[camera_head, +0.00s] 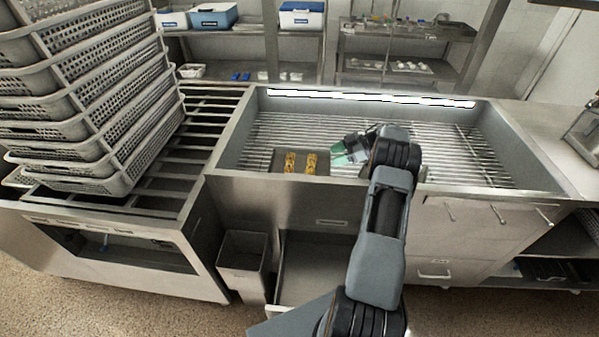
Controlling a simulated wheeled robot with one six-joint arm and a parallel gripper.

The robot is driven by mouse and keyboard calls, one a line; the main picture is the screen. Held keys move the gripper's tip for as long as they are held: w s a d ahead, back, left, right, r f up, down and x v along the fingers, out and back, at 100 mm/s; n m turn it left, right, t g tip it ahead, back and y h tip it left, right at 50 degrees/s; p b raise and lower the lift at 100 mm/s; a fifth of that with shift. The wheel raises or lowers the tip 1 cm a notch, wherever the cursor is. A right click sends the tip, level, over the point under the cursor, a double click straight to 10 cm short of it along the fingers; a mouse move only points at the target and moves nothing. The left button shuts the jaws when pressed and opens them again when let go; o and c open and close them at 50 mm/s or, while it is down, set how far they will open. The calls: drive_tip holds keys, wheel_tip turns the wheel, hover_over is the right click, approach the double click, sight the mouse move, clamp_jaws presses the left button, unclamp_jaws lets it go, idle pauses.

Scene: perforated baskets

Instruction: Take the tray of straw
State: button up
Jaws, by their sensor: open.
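A flat dark tray (280,163) lies on the slatted floor of the metal basin, near its front wall. Two yellow-brown bundles (311,163), which look like the straw, stand side by side on it. My gripper (341,154), with greenish fingers, is just to the right of the tray and points left toward it. It is open and appears empty. A gap shows between the fingers and the bundles. The small size hides the exact finger height above the slats. The basin wall hides the tray's front edge.
The steel basin (233,148) has raised walls around the tray. A tall stack of perforated grey baskets (85,100) stands on the slatted rack at left. A grey bin (244,254) is on the floor below. The basin's right side is clear.

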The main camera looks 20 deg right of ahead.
drive_tip(key=shift+g, duration=0.5)
drive_tip(key=shift+s+f+p+x, duration=0.2)
drive_tip(key=shift+p+x, duration=0.3)
drive_tip(key=shift+x, duration=1.8)
drive_tip(key=shift+s+f+p+x, duration=0.1)
drive_tip(key=shift+s+p+x, duration=0.3)
drive_tip(key=shift+x, duration=1.9)
drive_tip(key=shift+s+f+p+x, duration=0.15)
drive_tip(key=shift+p+x, duration=0.4)
drive_tip(key=shift+x, duration=1.7)
drive_tip(key=shift+s, duration=0.1)
clamp_jaws()
drive_tip(key=shift+d, duration=0.1)
